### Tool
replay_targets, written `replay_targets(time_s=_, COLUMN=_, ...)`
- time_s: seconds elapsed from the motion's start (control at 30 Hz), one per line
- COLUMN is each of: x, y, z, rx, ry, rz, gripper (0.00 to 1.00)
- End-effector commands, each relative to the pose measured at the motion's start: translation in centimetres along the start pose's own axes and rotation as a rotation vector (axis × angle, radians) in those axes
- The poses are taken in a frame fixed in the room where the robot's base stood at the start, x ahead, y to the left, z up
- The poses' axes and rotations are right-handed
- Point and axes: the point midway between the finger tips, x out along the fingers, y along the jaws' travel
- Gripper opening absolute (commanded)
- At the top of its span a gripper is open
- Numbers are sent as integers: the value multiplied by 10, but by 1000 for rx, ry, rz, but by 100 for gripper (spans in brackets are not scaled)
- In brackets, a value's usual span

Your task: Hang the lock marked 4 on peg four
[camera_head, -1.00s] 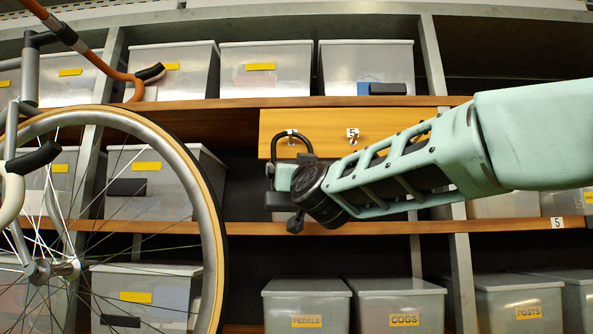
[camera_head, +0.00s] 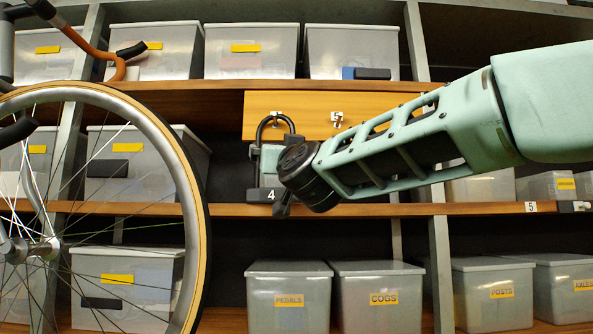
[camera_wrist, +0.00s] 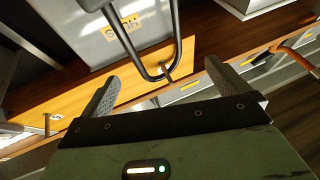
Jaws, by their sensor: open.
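The lock marked 4 (camera_head: 262,195) has a dark body with a white 4 and a tall black shackle. In the head view the shackle's top loop surrounds a small peg (camera_head: 276,119) on the wooden board (camera_head: 300,102), and the body is low, near the shelf edge. The wrist view shows the shackle (camera_wrist: 127,42) with its curve at a peg (camera_wrist: 168,71). My gripper (camera_wrist: 160,74) is open, its two fingers apart on either side of the shackle. In the head view my gripper (camera_head: 267,160) partly hides the lock. The peg's number is not readable.
Peg five (camera_head: 337,118), with a 5 label, is just right on the board. Grey lidded bins (camera_head: 289,297) fill the shelves. A bicycle wheel (camera_head: 190,200) stands at left. A shelf edge (camera_head: 400,210) runs below the lock.

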Motion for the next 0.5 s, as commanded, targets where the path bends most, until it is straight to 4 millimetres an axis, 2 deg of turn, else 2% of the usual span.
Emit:
replay_targets(time_s=0.03, x=-16, y=0, z=4, rx=4, ry=1, rz=-2, gripper=100)
replay_targets(time_s=0.2, x=-56, y=0, z=4, rx=4, ry=3, rz=-1, gripper=100)
replay_targets(time_s=0.5, x=-119, y=1, z=1, rx=3, ry=5, rz=0, gripper=100)
